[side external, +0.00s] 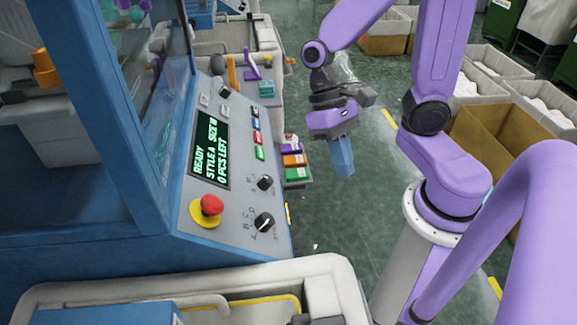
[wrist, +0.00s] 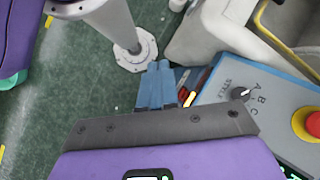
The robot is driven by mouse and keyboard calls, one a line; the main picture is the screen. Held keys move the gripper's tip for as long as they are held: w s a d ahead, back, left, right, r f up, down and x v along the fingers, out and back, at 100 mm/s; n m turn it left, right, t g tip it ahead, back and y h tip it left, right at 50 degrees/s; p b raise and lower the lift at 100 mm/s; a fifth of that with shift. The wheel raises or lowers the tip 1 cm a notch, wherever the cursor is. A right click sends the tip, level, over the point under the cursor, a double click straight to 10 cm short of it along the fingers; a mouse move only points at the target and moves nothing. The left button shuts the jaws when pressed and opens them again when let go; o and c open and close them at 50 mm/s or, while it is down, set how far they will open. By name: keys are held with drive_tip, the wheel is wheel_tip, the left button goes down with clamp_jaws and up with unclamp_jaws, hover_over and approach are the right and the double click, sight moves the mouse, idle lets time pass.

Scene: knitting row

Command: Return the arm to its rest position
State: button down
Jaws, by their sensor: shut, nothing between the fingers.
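My gripper (side external: 343,170) hangs in free air to the right of the blue knitting machine's control panel (side external: 185,211), its blue fingers pointing down. The fingers are shut together with nothing between them. In the wrist view my gripper (wrist: 158,66) shows its two blue fingers side by side, above the floor. My purple arm is bent, with the wrist apart from the panel and touching nothing.
The panel carries a red stop button (side external: 207,209), black knobs (side external: 264,222) and a lit display (side external: 210,150). Coloured boxes (side external: 294,161) sit beside it. A pale bin (side external: 345,290) stands in front. Cardboard boxes (side external: 480,135) stand at right. Green floor (side external: 335,235) is open below.

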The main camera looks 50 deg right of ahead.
drive_tip(key=s+n+t, duration=0.1)
drive_tip(key=n+t, duration=0.1)
drive_tip(key=n, duration=0.2)
drive_tip(key=s+d+r+n+t+h, duration=0.1)
drive_tip(key=n+t, duration=0.1)
drive_tip(key=n, duration=0.3)
drive_tip(key=s+d+r+n+t+h, duration=0.1)
drive_tip(key=n+t, duration=0.1)
drive_tip(key=n, duration=0.2)
drive_tip(key=shift+s+r, duration=0.2)
drive_tip(key=shift+r, duration=0.05)
